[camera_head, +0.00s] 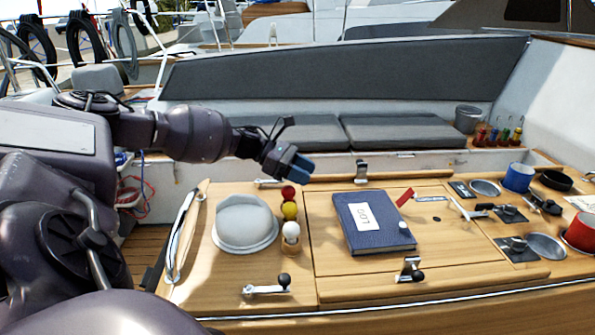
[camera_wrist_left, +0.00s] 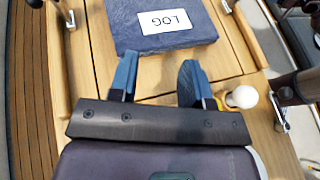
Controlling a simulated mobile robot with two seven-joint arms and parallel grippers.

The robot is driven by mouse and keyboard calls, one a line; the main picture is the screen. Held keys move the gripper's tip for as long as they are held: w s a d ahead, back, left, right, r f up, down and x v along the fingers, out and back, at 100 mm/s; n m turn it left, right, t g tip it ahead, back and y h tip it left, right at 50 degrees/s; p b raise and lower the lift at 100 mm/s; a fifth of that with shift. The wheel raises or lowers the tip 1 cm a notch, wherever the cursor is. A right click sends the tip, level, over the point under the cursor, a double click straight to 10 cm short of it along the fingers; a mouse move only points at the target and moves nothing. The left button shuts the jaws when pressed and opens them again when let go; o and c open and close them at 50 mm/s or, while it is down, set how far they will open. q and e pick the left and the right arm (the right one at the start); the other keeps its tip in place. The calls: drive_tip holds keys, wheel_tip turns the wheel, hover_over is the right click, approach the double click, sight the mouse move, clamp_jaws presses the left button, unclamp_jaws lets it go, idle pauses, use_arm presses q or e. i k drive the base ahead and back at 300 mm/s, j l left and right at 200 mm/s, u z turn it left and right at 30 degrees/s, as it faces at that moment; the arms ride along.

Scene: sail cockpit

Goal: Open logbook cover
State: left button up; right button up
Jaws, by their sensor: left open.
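The logbook (camera_head: 379,236) is dark blue with a white LOG label and lies shut on the wooden cockpit table, a red tab beside its upper right. In the left wrist view the logbook (camera_wrist_left: 160,24) is at the top, beyond my fingertips. My left gripper (camera_head: 291,165) hangs above the back of the table, left of the logbook and apart from it. In the left wrist view my left gripper (camera_wrist_left: 157,80) has its two blue fingers spread with nothing between them. My right gripper is not in view.
Left of the logbook are a grey dome (camera_head: 244,222) and a column of red, yellow and white balls (camera_head: 290,211). A metal latch (camera_head: 410,269) stands in front of the logbook. Blue and red mugs, dishes and fittings crowd the right side.

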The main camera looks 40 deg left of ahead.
sight(371, 218)
drive_tip(key=k+j, duration=0.5)
drive_tip(key=j, duration=0.15)
drive_tip(key=k+j, duration=0.5)
drive_tip(key=j, duration=0.15)
drive_tip(key=k+j, duration=0.5)
drive_tip(key=j, duration=0.15)
